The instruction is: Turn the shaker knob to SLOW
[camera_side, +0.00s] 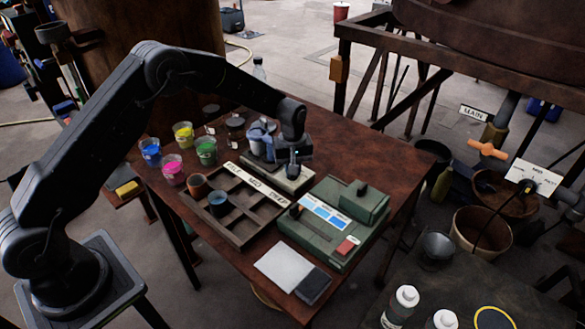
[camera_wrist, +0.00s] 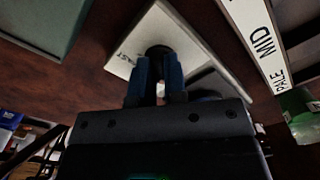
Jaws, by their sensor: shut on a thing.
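The shaker (camera_side: 292,184) is a low pale box at the back of the table, behind the compartment tray. In the wrist view its pale top (camera_wrist: 124,62) carries the word FAST beside a dark round knob (camera_wrist: 158,50). My gripper (camera_side: 291,168) is down over the shaker and hides much of its top in the side view. In the wrist view my gripper's blue fingers (camera_wrist: 158,72) are shut on the knob, one on each side. The SLOW mark and the knob's pointer are not visible.
A dark compartment tray (camera_side: 240,243) with a PALE/MID label strip (camera_wrist: 258,40) holds two small cups. A green box device (camera_side: 318,240) stands close to the shaker. Several paint cups, including a green one (camera_side: 206,151), stand at the left. A white sheet (camera_side: 283,267) lies in front.

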